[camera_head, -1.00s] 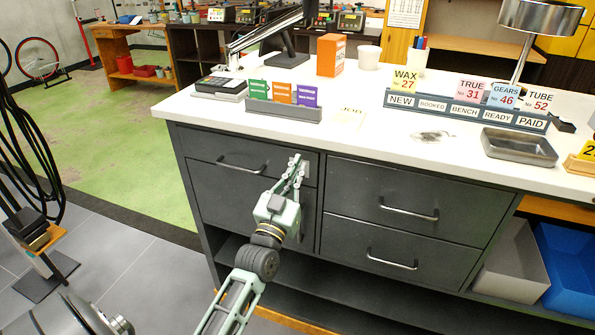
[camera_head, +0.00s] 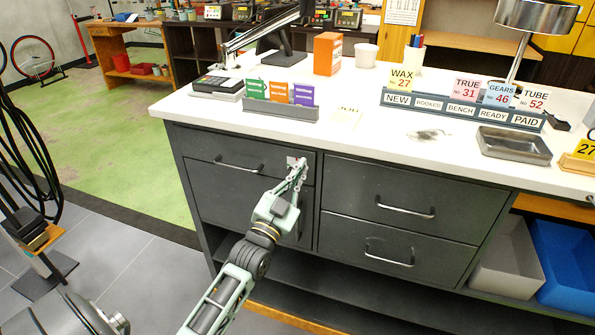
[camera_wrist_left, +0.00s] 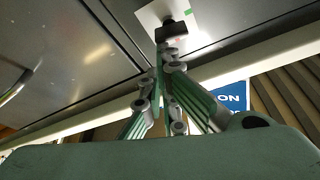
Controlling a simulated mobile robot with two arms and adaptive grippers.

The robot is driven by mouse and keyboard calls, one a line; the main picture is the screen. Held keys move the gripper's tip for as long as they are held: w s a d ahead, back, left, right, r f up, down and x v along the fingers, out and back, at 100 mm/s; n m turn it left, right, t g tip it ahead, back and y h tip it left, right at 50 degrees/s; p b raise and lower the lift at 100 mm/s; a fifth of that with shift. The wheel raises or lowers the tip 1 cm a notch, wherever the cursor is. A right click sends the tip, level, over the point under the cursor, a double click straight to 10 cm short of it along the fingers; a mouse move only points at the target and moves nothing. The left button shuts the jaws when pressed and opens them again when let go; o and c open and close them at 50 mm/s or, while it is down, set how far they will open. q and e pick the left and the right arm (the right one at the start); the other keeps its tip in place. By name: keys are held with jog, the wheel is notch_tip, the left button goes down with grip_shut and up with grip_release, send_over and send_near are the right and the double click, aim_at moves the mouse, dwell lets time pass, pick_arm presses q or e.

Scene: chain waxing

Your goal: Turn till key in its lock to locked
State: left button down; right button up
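The till key (camera_wrist_left: 172,33) is a small dark piece at a white lock plate with red and green marks (camera_wrist_left: 152,16) in the left wrist view. The plate sits at the right end of the upper left drawer front (camera_head: 225,150). My left gripper (camera_wrist_left: 169,60) is at the key, its fingers drawn together on the key's near end. In the head view the left gripper (camera_head: 297,168) covers most of the lock, so the key's angle is hard to tell. My right gripper is not in view.
The white counter (camera_head: 370,140) overhangs the drawers just above the gripper. Drawer handles (camera_head: 405,209) stick out to the right. A card holder (camera_head: 280,110) and a metal tray (camera_head: 514,146) stand on top.

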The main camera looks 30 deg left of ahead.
pick_arm(q)
jog(key=f+m+g+h+p, duration=0.1)
jog(key=m, duration=0.4)
jog(key=f+m+g+h+p, duration=0.1)
jog(key=f+m+p, duration=0.1)
jog(key=m, duration=0.2)
jog(key=f+m+g+h+p, duration=0.1)
jog(key=m+h, duration=0.1)
jog(key=m, duration=0.3)
jog(key=shift+w+d+f+m, duration=0.1)
jog(key=shift+d+f+m, duration=0.05)
jog(key=shift+d+m, duration=0.15)
jog(key=shift+f, duration=0.1)
jog(key=shift+w+d, duration=0.1)
dwell(0.5)
